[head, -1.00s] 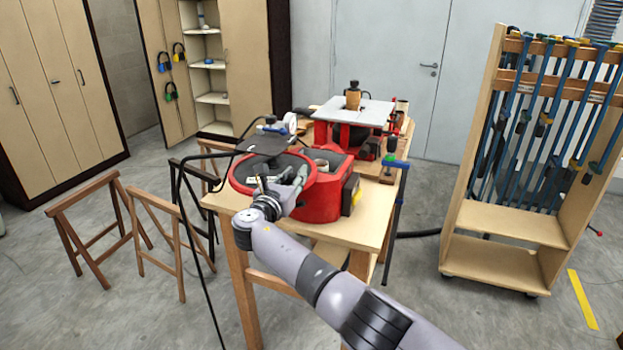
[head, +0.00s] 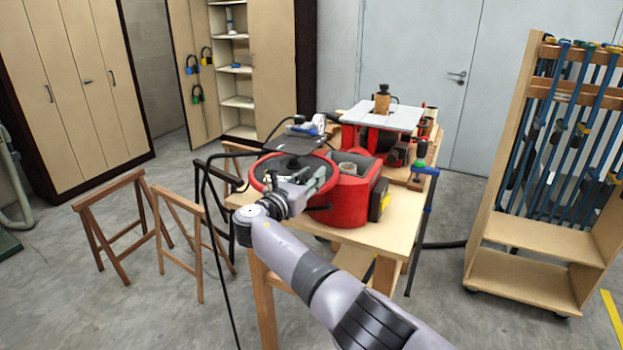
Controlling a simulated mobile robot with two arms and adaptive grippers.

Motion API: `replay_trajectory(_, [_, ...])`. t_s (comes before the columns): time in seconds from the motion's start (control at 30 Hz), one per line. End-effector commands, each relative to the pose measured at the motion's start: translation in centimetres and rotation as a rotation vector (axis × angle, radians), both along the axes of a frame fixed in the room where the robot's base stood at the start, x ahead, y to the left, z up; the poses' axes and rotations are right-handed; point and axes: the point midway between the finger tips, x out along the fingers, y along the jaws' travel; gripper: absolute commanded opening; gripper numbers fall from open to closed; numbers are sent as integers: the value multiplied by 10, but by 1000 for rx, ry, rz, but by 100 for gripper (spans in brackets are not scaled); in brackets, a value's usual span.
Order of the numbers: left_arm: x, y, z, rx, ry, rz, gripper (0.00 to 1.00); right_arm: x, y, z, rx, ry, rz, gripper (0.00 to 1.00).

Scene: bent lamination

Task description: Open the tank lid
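A red round tank (head: 258,184) with a dark grey top stands on the wooden table. A dark flat plate (head: 297,143) shows above its rear side. I cannot tell whether this plate or the dark grey top is the lid. My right gripper (head: 318,177) is at the front of the tank, over its rim in the picture, and hides part of it. I cannot tell whether its fingers touch the tank or are open or shut. My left gripper is not in view.
A red housing (head: 362,196) adjoins the tank's right side. A red machine with a grey top plate (head: 385,114) stands behind. A clamp (head: 422,205) is at the table's right edge. Wooden trestles (head: 185,240) stand left, a clamp rack (head: 535,240) right. Floor between table and rack is mostly clear.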

Motion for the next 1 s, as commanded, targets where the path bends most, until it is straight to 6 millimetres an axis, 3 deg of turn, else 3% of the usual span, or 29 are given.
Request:
replay_trajectory(0.2, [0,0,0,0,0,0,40,0,-1,-2,-1,3,-3,42])
replay_trajectory(0.57, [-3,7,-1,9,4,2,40,-2,0,-3,-1,4,-3,42])
replay_trajectory(1.0, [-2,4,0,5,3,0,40,-44,28,-3,1,4,-2,42])
